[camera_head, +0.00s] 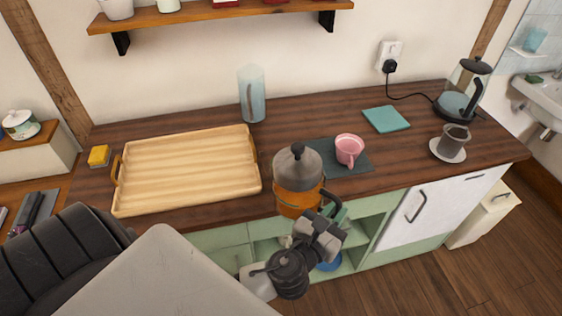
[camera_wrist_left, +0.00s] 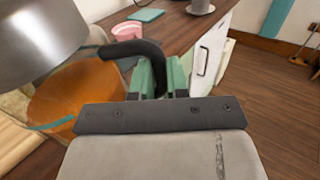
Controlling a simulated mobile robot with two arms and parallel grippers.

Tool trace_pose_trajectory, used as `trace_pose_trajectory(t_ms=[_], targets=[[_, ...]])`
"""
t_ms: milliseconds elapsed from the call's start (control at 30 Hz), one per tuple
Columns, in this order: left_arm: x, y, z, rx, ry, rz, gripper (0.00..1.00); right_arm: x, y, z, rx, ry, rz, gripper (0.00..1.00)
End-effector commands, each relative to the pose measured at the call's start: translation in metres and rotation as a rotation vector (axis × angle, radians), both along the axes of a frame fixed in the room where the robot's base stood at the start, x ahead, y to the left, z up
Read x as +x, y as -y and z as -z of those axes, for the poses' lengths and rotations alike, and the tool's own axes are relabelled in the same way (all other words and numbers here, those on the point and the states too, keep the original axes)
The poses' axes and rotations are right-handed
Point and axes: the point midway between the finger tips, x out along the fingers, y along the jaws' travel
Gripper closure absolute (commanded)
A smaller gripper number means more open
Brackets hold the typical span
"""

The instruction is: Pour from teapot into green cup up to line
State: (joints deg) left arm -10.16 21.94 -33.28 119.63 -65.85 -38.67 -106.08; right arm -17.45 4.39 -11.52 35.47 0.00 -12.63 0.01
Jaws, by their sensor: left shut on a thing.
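The teapot (camera_head: 298,180) has a grey metal lid and a clear body with orange tea. It overlaps the counter's front edge in the head view and looks roughly upright. My left gripper (camera_head: 333,208) is shut on its black handle; in the left wrist view the handle (camera_wrist_left: 140,48) runs down between the green fingers (camera_wrist_left: 163,76), with the orange tea (camera_wrist_left: 78,98) at left. I see no green cup; the teapot hides part of the counter. A pink cup (camera_head: 348,149) stands on a dark mat (camera_head: 352,170) just behind and right of the teapot. My right gripper is not in view.
A wooden tray (camera_head: 190,168) lies left of the teapot. A blue glass vessel (camera_head: 252,94), teal cloth (camera_head: 386,119), grey cup (camera_head: 454,138) on a saucer and kettle (camera_head: 464,90) stand farther back or right.

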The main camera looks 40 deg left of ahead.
Motion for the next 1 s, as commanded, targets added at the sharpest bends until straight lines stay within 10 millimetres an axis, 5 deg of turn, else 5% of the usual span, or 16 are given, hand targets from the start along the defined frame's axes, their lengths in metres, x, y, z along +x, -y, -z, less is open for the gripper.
trace_pose_trajectory(t_ms=[100, 400, 1000], targets=[[0.024, 0.025, 0.024, 0.001, 0.011, 0.022, 1.00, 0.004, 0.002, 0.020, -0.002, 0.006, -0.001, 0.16], [0.057, 0.067, 0.047, 0.012, 0.019, 0.067, 1.00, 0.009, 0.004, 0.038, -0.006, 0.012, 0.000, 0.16], [0.060, 0.070, 0.039, -0.018, 0.019, 0.072, 1.00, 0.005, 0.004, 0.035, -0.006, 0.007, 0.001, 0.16]])
